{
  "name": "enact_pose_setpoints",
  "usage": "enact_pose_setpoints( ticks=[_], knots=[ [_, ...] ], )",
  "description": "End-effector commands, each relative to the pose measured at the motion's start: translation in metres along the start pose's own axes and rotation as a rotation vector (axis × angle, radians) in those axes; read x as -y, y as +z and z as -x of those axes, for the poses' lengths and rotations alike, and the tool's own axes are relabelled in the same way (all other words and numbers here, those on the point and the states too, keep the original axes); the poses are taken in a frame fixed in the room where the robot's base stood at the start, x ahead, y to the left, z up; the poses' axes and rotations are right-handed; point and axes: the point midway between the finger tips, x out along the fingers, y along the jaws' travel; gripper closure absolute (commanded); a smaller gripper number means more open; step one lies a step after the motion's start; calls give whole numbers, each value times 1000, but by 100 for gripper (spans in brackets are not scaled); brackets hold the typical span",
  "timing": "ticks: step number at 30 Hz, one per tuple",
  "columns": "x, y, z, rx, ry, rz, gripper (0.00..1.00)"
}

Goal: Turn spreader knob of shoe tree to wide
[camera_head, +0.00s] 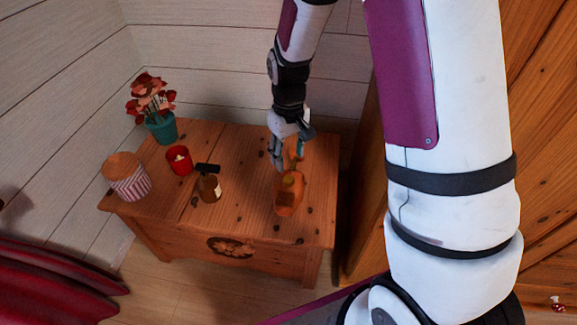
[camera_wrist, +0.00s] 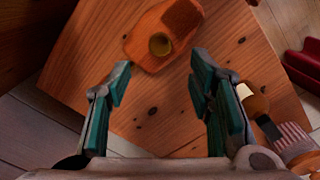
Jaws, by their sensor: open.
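The orange-brown wooden shoe tree (camera_head: 287,204) lies on the wooden chest, near its right end. In the wrist view the shoe tree (camera_wrist: 183,20) is at the top middle, with a round olive-yellow knob (camera_wrist: 160,44) on its upper face. The knob also shows in the head view (camera_head: 288,181). My gripper (camera_head: 282,162) is over the right part of the chest, at the shoe tree's far end. In the wrist view the open jaws (camera_wrist: 160,75) stand apart with nothing between the tips, and the knob lies beyond them. Part of the shoe tree is hidden behind my gripper.
A wooden panel (camera_head: 362,220) rises close at right.

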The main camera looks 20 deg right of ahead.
Motion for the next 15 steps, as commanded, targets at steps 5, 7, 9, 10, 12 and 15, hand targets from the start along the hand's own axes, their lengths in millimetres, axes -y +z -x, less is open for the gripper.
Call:
enact_pose_setpoints(
  ticks=[5, 7, 9, 10, 12, 15],
  knots=[
    [0, -1, 23, -2, 1, 1, 52],
    [0, 0, 28, -1, 0, 1, 52],
    [0, 0, 30, 0, 0, 0, 52],
    [0, 0, 30, 0, 0, 0, 52],
    [0, 0, 31, 0, 0, 0, 52],
    [0, 0, 31, 0, 0, 0, 52]
  ],
)
